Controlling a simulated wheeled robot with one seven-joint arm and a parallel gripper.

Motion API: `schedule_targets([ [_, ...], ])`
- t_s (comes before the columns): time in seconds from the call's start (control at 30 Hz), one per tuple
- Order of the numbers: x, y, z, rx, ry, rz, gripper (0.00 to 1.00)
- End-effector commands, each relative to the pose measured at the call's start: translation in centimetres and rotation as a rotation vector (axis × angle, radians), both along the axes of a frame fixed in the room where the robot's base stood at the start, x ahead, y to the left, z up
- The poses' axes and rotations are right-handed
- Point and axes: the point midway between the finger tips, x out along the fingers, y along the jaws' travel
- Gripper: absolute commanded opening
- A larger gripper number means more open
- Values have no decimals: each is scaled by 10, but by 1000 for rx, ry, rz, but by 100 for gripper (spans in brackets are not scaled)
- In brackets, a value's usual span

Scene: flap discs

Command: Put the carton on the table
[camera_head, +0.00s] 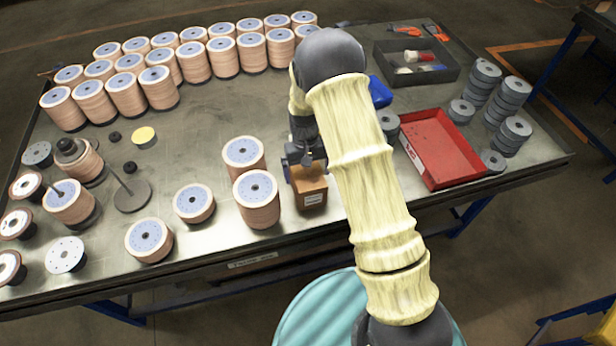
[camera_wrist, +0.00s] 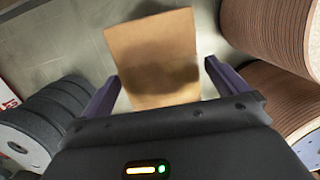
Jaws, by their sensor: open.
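The brown carton (camera_head: 311,197) stands on the metal table (camera_head: 330,222) near its front edge, with a pale label on its near side. My gripper (camera_head: 304,160) is right above the carton, pointing down. In the wrist view the carton's plain top (camera_wrist: 150,45) shows between and beyond the two open dark fingers of my gripper (camera_wrist: 160,75). Space shows between the carton and each finger, and a shadow falls on the carton. How far down the fingers reach beside it is hard to tell.
Stacks of orange-brown discs (camera_head: 257,200) stand close left of the carton. A red tray (camera_head: 440,148) and grey disc stacks (camera_head: 514,135) are to the right. A blue bin (camera_head: 379,92) and dark tray (camera_head: 440,72) lie further back. Bare tabletop shows at the middle left.

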Motion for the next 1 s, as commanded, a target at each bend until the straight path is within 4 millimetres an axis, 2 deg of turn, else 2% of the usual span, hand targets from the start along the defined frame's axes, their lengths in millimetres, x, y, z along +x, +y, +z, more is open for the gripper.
schedule_targets([
  [0.3, 11, 2, 60, 1, -7, -1, 99],
  [0.5, 14, 3, 88, 1, -3, -1, 99],
  [0.63, 14, 3, 94, 0, 0, -1, 99],
  [1.0, 14, 3, 94, 0, 0, -1, 99],
])
